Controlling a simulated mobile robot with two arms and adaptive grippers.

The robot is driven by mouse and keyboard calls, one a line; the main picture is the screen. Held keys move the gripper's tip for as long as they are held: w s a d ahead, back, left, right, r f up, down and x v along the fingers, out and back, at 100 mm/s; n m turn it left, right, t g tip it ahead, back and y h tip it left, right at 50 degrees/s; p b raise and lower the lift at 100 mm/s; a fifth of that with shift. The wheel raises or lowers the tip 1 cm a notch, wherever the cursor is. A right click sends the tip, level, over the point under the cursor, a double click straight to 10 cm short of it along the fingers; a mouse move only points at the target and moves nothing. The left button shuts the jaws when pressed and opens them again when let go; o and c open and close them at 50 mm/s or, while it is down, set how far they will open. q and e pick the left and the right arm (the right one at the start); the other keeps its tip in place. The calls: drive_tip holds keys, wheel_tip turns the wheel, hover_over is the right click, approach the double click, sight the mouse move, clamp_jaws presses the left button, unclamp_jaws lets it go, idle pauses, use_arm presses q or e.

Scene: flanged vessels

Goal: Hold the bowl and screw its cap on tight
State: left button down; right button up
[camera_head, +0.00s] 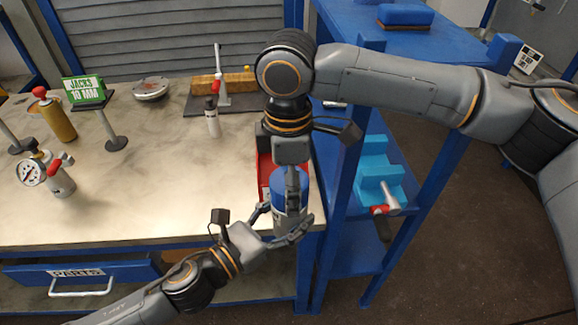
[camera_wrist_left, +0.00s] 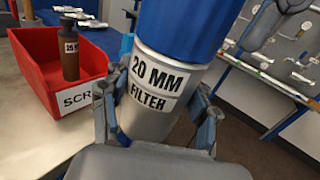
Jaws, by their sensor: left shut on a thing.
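The bowl is a silver cylinder (camera_wrist_left: 148,108) labelled "20 MM FILTER", upright or slightly tilted at the bench's right front corner. My left gripper (camera_head: 288,233) is shut around its lower part; both fingers also show in the left wrist view (camera_wrist_left: 160,120). A blue cap (camera_head: 279,187) sits on top of the bowl; it fills the top of the left wrist view (camera_wrist_left: 185,28). My right gripper (camera_head: 293,200) points down over the cap, one finger in front of it. Whether its fingers press on the cap is hidden, as is the thread.
A red bin (camera_wrist_left: 45,55) with a brown bottle (camera_wrist_left: 70,58) stands just behind the bowl. Gauge (camera_head: 31,172), bottles and a green sign (camera_head: 83,90) stand further left. A blue shelf cart (camera_head: 345,230) is at the right. The bench's front middle is clear.

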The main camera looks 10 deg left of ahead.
drive_tip(key=shift+f, duration=0.4)
drive_tip(key=shift+c, duration=0.2)
drive_tip(key=c, duration=1.2)
drive_tip(key=o, duration=1.4)
drive_tip(key=shift+c, duration=0.2)
drive_tip(key=shift+r, duration=0.1)
wheel_tip(320, 180, up, 12)
drive_tip(key=shift+a+f, duration=0.1)
drive_tip(key=shift+f, duration=0.15)
drive_tip(key=shift+r, duration=0.15)
